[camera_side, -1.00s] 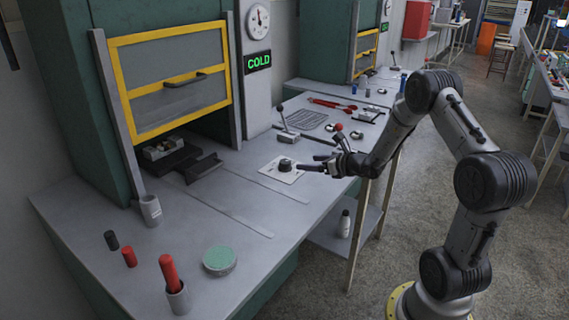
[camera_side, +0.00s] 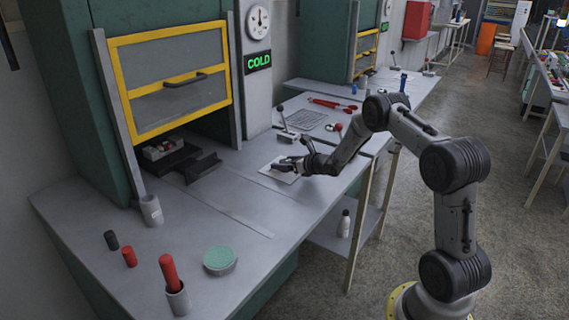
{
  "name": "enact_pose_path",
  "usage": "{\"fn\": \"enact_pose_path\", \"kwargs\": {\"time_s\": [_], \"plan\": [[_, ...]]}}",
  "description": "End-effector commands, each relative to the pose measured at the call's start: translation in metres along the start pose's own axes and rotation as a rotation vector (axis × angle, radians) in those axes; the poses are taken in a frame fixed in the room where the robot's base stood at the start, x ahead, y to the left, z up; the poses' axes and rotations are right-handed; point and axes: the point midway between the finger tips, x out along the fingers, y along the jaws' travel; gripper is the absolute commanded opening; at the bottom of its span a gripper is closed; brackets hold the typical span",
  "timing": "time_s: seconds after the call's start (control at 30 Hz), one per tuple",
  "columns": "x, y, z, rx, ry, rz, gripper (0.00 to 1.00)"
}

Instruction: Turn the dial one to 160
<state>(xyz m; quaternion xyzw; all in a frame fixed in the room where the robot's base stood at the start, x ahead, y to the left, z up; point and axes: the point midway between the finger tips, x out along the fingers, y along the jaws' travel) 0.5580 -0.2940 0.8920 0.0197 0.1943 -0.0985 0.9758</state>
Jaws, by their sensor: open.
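A dial on a pale square plate (camera_side: 274,176) lies on the grey bench, in front of the tall grey column. My gripper (camera_side: 283,165) is over the plate, with its dark fingers at the dial's place. The dial's knob is largely hidden by the fingers, and its setting cannot be read. The jaws are open; whether the fingers touch the knob cannot be told.
A lever switch (camera_side: 285,132) stands close behind my gripper. A round gauge (camera_side: 258,22) and a green COLD sign (camera_side: 258,62) are on the column. A green-topped round tin (camera_side: 219,260) and a red-handled tool in a cup (camera_side: 170,278) stand at the front. The bench's middle is clear.

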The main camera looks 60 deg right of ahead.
Motion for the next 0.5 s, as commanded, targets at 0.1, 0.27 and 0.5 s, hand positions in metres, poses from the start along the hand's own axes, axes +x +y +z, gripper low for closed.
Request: {"fn": "enact_pose_path", "kwargs": {"time_s": [0.1, 0.27, 0.5], "plan": [[0.0054, 0.0003, -0.0005, 0.000, 0.000, 0.000, 0.81], [0.0065, 0.0001, -0.0001, 0.000, 0.000, 0.000, 0.81], [0.0062, -0.0001, 0.0000, 0.000, 0.000, 0.000, 0.61]]}}
